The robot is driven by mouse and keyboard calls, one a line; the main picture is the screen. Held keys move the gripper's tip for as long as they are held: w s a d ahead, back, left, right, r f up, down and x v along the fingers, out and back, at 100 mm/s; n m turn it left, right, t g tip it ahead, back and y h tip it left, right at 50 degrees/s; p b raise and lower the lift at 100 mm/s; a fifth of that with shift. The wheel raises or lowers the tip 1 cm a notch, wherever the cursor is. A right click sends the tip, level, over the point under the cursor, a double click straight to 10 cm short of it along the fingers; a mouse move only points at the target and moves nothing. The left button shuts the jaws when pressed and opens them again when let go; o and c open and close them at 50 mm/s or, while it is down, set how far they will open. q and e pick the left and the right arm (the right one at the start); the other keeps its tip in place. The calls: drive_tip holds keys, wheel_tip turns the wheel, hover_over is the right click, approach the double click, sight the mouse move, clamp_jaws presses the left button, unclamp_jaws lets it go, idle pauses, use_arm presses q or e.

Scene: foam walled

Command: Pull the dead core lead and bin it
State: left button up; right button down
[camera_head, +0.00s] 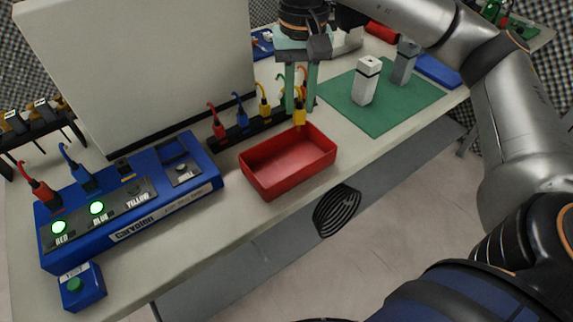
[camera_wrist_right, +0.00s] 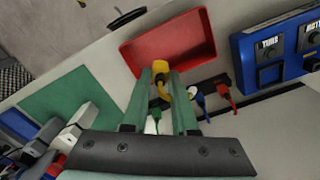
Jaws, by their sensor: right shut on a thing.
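My right gripper (camera_head: 299,95) has green fingers and is shut on a yellow lead (camera_head: 300,114). The lead's yellow plug hangs at the far rim of the red bin (camera_head: 262,181). In the right wrist view the yellow plug (camera_wrist_right: 160,68) shows between the fingertips, beside the bin (camera_wrist_right: 185,42). The bin looks empty. The blue tester (camera_head: 135,214) has a red lead (camera_head: 40,188) and a blue lead (camera_head: 78,172) plugged in, with green lights lit by both. Its YELLOW socket (camera_head: 131,190) has no lead and its light is dark. My left gripper is not in view.
A black rack (camera_head: 240,139) behind the bin holds upright leads, including red (camera_head: 217,124), blue (camera_head: 240,112) and yellow (camera_head: 264,101). A green mat (camera_head: 395,112) with grey-white blocks lies right. A blue box with a green button (camera_head: 78,286) stands at the front left.

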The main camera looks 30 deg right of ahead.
sight(300, 107)
wheel_tip(300, 107, down, 3)
drive_tip(key=shift+r+b, duration=0.15)
drive_tip(key=shift+b, duration=0.5)
drive_tip(key=shift+f, duration=0.35)
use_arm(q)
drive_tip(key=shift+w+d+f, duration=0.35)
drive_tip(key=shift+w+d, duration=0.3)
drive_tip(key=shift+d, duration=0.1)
use_arm(e)
drive_tip(key=c, duration=0.6)
unclamp_jaws()
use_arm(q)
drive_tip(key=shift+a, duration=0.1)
use_arm(e)
drive_tip(key=shift+r, duration=0.15)
